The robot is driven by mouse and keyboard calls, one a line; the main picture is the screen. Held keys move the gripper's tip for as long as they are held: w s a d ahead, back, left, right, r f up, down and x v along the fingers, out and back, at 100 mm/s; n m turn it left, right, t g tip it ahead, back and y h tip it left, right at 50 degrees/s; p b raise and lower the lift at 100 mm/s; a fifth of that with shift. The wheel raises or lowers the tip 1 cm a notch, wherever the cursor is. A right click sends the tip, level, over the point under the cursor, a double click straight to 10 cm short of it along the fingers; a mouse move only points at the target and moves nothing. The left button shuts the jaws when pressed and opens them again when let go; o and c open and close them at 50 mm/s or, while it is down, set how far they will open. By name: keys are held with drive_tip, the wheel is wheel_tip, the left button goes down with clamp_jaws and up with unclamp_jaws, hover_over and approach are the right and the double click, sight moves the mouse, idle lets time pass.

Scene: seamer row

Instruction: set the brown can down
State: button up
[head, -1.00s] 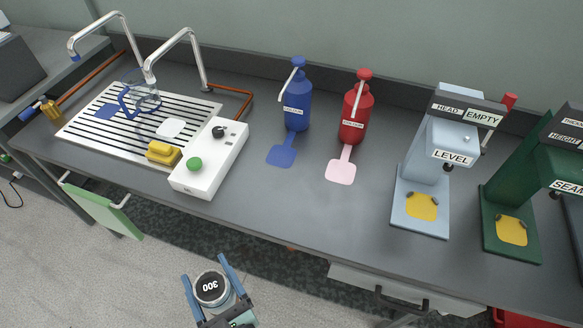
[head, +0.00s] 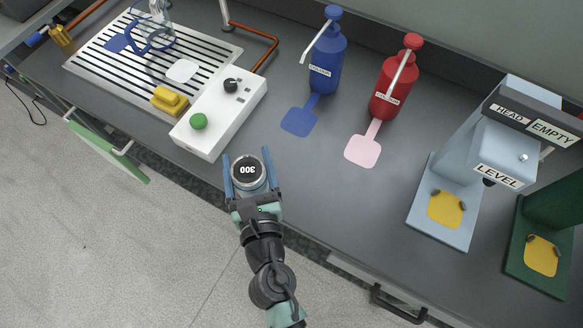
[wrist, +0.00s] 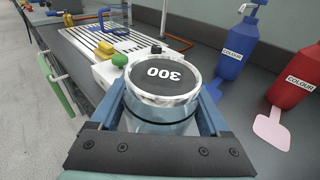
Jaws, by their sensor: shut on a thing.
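My gripper (head: 249,160) is shut on a round can (head: 247,172) with a black top marked 300. In the wrist view the can (wrist: 162,85) stands upright between the blue fingers, its top pale-rimmed and its side pale and glossy. No brown shows on it. In the head view the can is by the front edge of the grey worktop (head: 310,185), below the white control box. Its underside is hidden, and I cannot tell its height relative to the worktop.
The white box (head: 220,115) with a green button is close by. Blue (head: 298,120) and pink (head: 363,150) pads lie before the blue (head: 327,60) and red (head: 396,80) pump bottles. The level press (head: 470,180) stands right.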

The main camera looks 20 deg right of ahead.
drive_tip(key=w+d+r+m+g+h+b, duration=0.35)
drive_tip(key=d+m+h+b, duration=0.35)
drive_tip(key=d, duration=0.5)
drive_tip(key=shift+n+h, duration=0.3)
drive_tip(key=shift+h, duration=0.3)
drive_tip(key=f, duration=0.3)
drive_tip(key=f+b, duration=0.1)
drive_tip(key=f, duration=0.2)
drive_tip(key=f+b, duration=0.1)
drive_tip(key=f, duration=0.2)
drive_tip(key=shift+w+a+f, duration=0.1)
drive_tip(key=shift+w+a, duration=0.05)
drive_tip(key=shift+w, duration=0.1)
drive_tip(key=shift+f, duration=0.1)
drive_tip(key=o, duration=1.6)
drive_tip(key=shift+f, duration=0.1)
drive_tip(key=shift+c, duration=0.2)
drive_tip(key=shift+s+r, duration=0.1)
drive_tip(key=shift+r, duration=0.1)
drive_tip(key=v, duration=1.2)
